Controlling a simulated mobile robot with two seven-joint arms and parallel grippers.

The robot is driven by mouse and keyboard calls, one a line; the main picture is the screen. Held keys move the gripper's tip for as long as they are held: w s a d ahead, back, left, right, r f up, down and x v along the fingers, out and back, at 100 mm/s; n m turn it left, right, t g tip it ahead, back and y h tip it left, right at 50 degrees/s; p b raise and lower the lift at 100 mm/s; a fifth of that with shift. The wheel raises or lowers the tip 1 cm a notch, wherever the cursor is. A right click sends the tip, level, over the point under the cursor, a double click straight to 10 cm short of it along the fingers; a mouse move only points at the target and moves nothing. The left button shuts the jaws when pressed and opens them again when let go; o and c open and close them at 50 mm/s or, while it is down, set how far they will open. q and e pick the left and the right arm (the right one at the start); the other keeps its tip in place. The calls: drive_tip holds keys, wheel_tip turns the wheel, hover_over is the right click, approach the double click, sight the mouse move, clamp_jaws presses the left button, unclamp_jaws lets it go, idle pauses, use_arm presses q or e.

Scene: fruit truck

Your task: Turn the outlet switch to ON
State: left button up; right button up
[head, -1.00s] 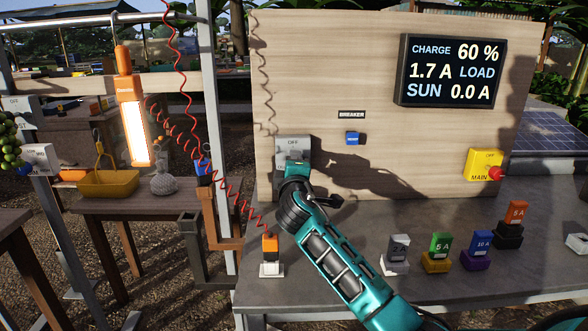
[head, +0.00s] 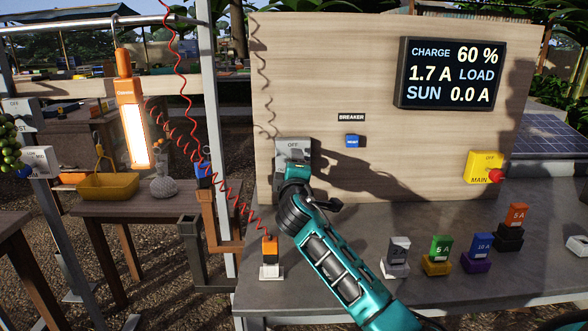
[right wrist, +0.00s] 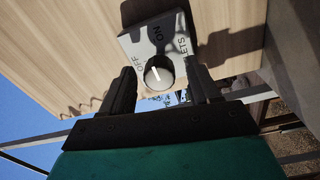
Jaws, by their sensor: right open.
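The outlet switch is a grey box (head: 280,158) on the left of the wooden panel, partly hidden behind my right arm in the head view. In the right wrist view the switch box (right wrist: 181,32) shows OFF and ON labels and a round knob (right wrist: 158,74). The knob's white mark points toward the OFF side. My right gripper (right wrist: 158,85) is open, with one finger on each side of the knob. I cannot tell whether the fingers touch it. In the head view my right gripper (head: 293,172) is right in front of the box. My left gripper is not in view.
The wooden panel (head: 330,65) also bears a display (head: 450,74), a blue breaker button (head: 353,141) and a yellow MAIN switch (head: 484,167). Several coloured fuses stand on the grey table (head: 345,222) at the right. An orange plug (head: 269,250) sits in front of the panel.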

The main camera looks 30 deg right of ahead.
drive_tip(key=shift+s, duration=0.1)
use_arm(q)
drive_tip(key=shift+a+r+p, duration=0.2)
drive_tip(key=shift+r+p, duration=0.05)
drive_tip(key=shift+p, duration=0.25)
use_arm(e)
drive_tip(key=v, duration=1.2)
drive_tip(key=shift+s+a, duration=0.2)
drive_tip(key=shift+s, duration=0.15)
drive_tip(key=shift+f, duration=0.1)
